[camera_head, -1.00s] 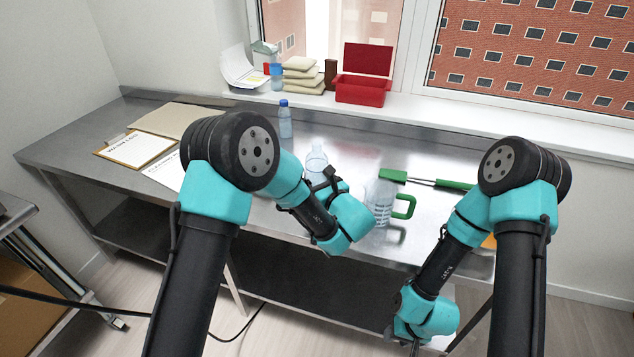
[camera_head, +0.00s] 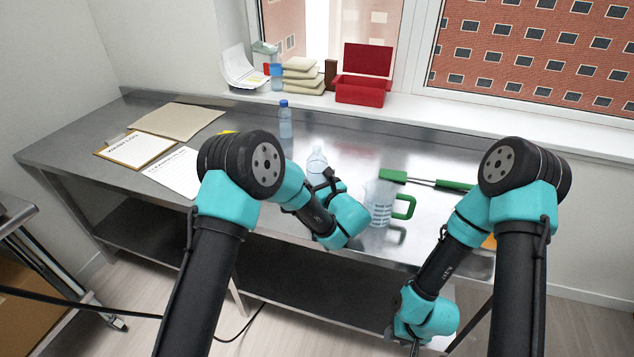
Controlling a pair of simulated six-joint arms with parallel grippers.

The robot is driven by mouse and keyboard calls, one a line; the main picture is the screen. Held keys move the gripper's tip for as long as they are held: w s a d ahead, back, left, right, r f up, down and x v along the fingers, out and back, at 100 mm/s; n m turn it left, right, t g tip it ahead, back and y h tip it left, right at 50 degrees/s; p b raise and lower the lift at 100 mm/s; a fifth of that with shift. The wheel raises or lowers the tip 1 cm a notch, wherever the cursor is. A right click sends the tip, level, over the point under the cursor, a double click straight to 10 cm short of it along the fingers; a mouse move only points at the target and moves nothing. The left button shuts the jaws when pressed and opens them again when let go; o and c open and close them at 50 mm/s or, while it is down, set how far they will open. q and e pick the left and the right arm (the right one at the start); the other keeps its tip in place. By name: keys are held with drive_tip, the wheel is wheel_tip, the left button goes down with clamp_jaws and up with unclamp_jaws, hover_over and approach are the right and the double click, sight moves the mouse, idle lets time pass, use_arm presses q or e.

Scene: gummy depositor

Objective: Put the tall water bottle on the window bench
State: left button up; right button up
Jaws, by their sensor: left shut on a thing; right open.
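A tall clear bottle with a blue cap (camera_head: 286,122) stands upright toward the back of the steel table. A second clear bottle, with no coloured cap visible (camera_head: 317,160), is nearer, just beyond my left gripper (camera_head: 327,180). My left fingers are mostly hidden behind my wrist; the gripper is shut, seemingly on this nearer bottle. Its lower part is hidden, so I cannot tell whether it touches the table. My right gripper (camera_head: 413,345) is open and empty, low in front of the table and partly cut off. The window bench (camera_head: 480,115) is the white ledge behind the table.
The bench holds a blue-topped bottle (camera_head: 276,76), stacked beige bags (camera_head: 302,80) and an open red box (camera_head: 360,92). A clear jug with a green handle (camera_head: 381,205) and a green-handled tool (camera_head: 420,181) lie right of my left gripper. A clipboard (camera_head: 137,150) is at left.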

use_arm(q)
drive_tip(key=shift+f, duration=0.1)
drive_tip(key=o, duration=1.4)
drive_tip(key=shift+f, duration=0.1)
drive_tip(key=v, duration=1.2)
drive_tip(key=shift+a, duration=0.1)
